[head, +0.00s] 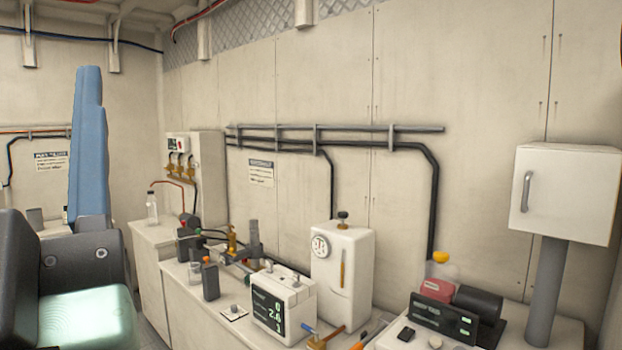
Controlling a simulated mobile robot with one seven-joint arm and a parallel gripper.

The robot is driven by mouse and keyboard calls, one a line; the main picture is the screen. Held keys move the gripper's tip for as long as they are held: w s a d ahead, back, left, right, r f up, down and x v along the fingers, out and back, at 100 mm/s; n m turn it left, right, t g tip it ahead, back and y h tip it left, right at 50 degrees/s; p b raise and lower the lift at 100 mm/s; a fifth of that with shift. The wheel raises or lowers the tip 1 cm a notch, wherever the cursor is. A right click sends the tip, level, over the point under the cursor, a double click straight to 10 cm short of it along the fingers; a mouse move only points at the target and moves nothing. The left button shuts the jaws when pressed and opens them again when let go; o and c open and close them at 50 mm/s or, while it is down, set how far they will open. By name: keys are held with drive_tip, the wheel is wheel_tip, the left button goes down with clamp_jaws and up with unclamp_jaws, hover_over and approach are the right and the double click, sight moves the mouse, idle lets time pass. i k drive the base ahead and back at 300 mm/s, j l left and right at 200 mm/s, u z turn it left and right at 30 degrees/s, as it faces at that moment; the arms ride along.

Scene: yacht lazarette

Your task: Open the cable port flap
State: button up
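I cannot pick out a cable port flap with certainty. A small flat white plate with a dark spot (234,312) lies on the left counter's front edge, beside the white display unit; I cannot tell if it is the flap. A white box with a grey handle (564,194) stands on a grey post at the right, its door shut. My gripper is not in view.
The left counter (190,318) is crowded with small fittings, a white display unit (283,305) and a white tank (342,272). The right counter holds a black display unit (443,317). A blue upright and dark padded shape fill the left side.

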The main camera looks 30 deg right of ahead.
sight(570, 196)
drive_tip(key=z, duration=1.7)
drive_tip(key=k+z, duration=0.3)
drive_tip(key=i+j, duration=0.05)
drive_tip(key=i, duration=0.05)
